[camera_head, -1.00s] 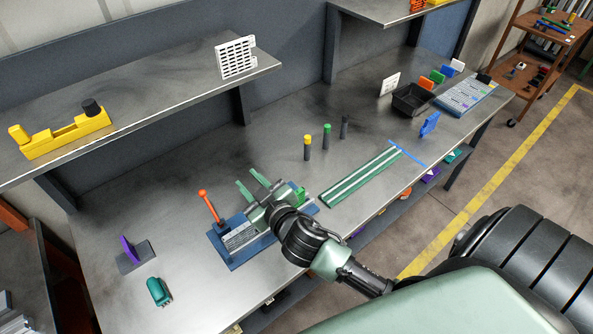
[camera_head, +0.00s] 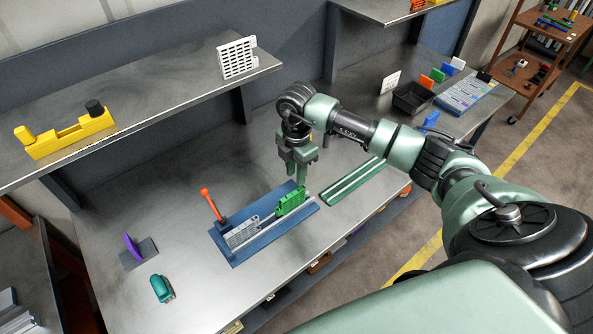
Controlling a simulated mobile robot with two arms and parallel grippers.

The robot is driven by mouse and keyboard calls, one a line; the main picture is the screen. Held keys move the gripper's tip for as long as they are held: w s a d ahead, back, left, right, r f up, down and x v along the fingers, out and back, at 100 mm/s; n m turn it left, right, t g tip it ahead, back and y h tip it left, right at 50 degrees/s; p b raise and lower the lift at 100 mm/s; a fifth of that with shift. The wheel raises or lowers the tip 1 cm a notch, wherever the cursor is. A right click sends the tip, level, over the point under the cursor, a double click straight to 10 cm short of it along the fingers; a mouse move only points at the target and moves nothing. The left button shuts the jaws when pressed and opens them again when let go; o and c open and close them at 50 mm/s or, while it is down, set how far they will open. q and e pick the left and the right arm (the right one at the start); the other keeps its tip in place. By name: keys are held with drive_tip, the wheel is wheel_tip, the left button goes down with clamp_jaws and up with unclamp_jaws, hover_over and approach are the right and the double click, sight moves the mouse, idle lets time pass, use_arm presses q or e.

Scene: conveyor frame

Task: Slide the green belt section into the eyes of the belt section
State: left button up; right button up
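The green belt section (camera_head: 291,201) stands on the right part of the blue fixture (camera_head: 236,258). The grey belt section (camera_head: 242,232) stands on the left part of the same fixture. A gap shows between the two sections, and their eyes are too small to make out. My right gripper (camera_head: 297,174) points down above and just behind the green section. Its fingers look apart and empty, and the green section is clear of them. My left gripper is not in view.
An orange-tipped lever (camera_head: 211,203) rises from the fixture's back left. A purple plate on a stand (camera_head: 133,247) and a teal block (camera_head: 162,289) are at the left. A shelf (camera_head: 180,100) overhangs the back.

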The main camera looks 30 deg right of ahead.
sight(280, 202)
drive_tip(key=shift+d+f, duration=0.25)
drive_tip(key=shift+f, duration=0.05)
wheel_tip(280, 202, down, 8)
drive_tip(key=b, duration=0.6)
drive_tip(key=shift+a+b, duration=0.1)
drive_tip(key=shift+b, duration=0.2)
drive_tip(key=shift+c, duration=0.3)
drive_tip(key=shift+r+p, duration=0.3)
drive_tip(key=shift+r, duration=0.05)
clamp_jaws()
drive_tip(key=shift+s+a+p, duration=0.15)
drive_tip(key=shift+a+p, duration=0.25)
drive_tip(key=shift+a, duration=1.15)
drive_tip(key=shift+s+a+p, duration=0.1)
drive_tip(key=shift+a+p, duration=0.25)
drive_tip(key=shift+a, duration=1.15)
drive_tip(key=shift+s+a, duration=0.1)
drive_tip(key=shift+a, duration=0.65)
drive_tip(key=shift+o, duration=1.4)
unclamp_jaws()
drive_tip(key=shift+d, duration=0.2)
